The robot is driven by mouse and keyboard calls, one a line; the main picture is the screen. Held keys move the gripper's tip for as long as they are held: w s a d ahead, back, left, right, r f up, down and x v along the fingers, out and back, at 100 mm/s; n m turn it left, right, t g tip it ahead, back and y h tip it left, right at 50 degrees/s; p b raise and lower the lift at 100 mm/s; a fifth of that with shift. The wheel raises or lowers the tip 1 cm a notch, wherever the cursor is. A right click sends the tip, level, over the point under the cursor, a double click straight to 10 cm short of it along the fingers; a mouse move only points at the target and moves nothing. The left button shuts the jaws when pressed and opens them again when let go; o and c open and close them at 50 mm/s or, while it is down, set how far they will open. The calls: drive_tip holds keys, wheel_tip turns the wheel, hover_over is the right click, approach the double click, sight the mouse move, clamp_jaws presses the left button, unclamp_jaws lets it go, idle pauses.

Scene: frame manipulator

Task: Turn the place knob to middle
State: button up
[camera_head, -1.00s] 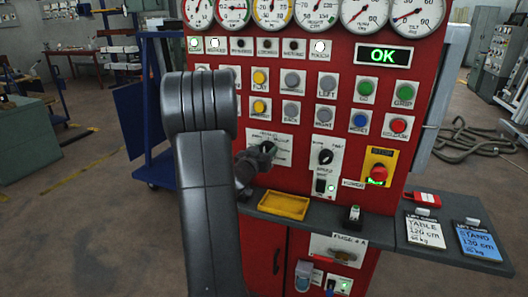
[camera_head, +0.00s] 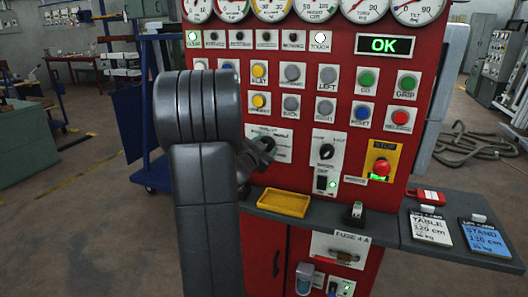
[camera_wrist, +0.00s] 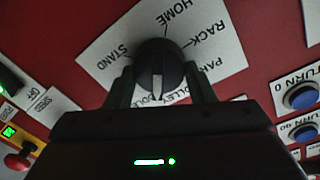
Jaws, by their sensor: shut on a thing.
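The place knob (camera_wrist: 158,62) is a dark round knob with a white pointer line, on a white label plate. The plate reads HOME, RACK, STAND and other partly hidden names. In the wrist view the pointer line points down toward my gripper body, near a partly covered label ending in "LLEY". My gripper (camera_wrist: 160,86) has one finger on each side of the knob and is shut on it. In the head view my gripper (camera_head: 257,155) is at the knob's plate (camera_head: 281,146), and my arm hides part of the plate.
The red panel has gauges, buttons and a green OK display (camera_head: 384,45). A speed knob (camera_head: 326,151) is to the right, beside a red stop button (camera_head: 382,167). A yellow tray (camera_head: 284,203) sits on the ledge below. Two cards lie on the right shelf (camera_head: 456,260).

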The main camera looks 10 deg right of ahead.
drive_tip(key=shift+m+b, duration=0.3)
drive_tip(key=shift+m, duration=0.3)
drive_tip(key=o, duration=1)
drive_tip(key=shift+s, duration=0.1)
drive_tip(key=v, duration=1.3)
drive_tip(key=shift+s+a, duration=0.2)
drive_tip(key=shift+s, duration=0.1)
